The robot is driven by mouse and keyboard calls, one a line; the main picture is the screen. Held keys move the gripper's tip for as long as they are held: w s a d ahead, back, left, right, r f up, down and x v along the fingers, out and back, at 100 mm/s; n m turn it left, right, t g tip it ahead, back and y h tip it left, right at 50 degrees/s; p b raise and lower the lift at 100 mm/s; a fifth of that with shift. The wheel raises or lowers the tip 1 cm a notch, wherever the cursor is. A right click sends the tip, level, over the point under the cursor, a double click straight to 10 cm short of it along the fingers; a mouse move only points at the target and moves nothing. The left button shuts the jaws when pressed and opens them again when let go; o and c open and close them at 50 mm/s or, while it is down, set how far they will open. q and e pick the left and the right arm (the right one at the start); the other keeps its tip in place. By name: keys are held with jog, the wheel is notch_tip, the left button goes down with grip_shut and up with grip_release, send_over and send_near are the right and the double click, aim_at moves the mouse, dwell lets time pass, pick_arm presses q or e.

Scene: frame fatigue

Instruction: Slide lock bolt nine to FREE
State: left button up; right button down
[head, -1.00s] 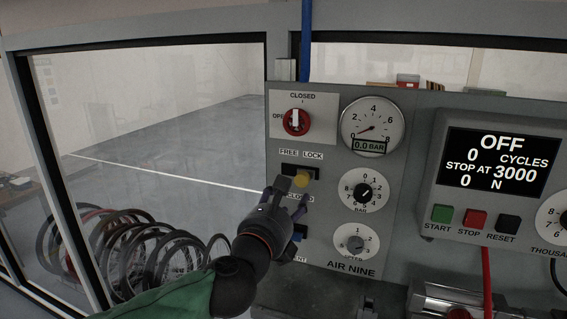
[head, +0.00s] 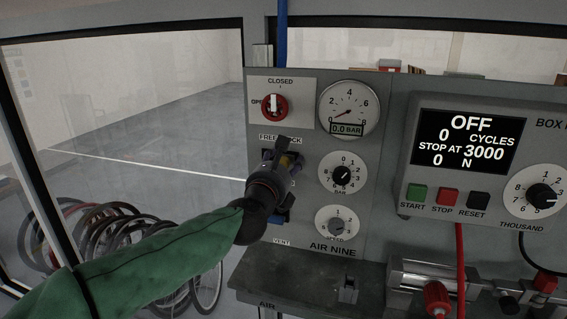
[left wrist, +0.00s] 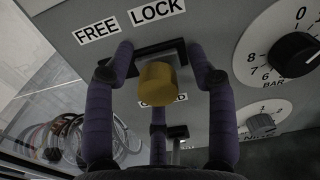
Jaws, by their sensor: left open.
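The lock bolt's yellow knob (left wrist: 158,82) stands out from a dark slot (left wrist: 150,54) in the left wrist view. The FREE label (left wrist: 97,31) is at the slot's left and LOCK (left wrist: 157,11) at its right; the knob sits toward the LOCK side. My left gripper (head: 284,157) is open at the panel, its fingers spread around the knob. In the left wrist view, gaps show between the knob and the side fingers; contact with the lower finger is unclear. In the head view the gripper hides most of the knob and slot.
A red rotary valve (head: 273,105) and a gauge (head: 348,108) reading 0.0 bar sit above. The display box (head: 465,140) reads OFF.

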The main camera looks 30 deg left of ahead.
pick_arm(q)
jog(key=shift+w+a+f, duration=0.1)
jog(key=shift+a, duration=0.1)
jog(key=shift+d, duration=0.15)
grip_shut()
jog(key=a+b, duration=0.1)
jog(key=s+a+b, duration=0.1)
jog(key=a, duration=0.1)
jog(key=shift+a+b, duration=0.25)
jog(key=shift+b, duration=0.05)
jog(key=shift+c, duration=1.6)
grip_release()
jog(key=o, duration=0.3)
jog(key=shift+a, duration=0.4)
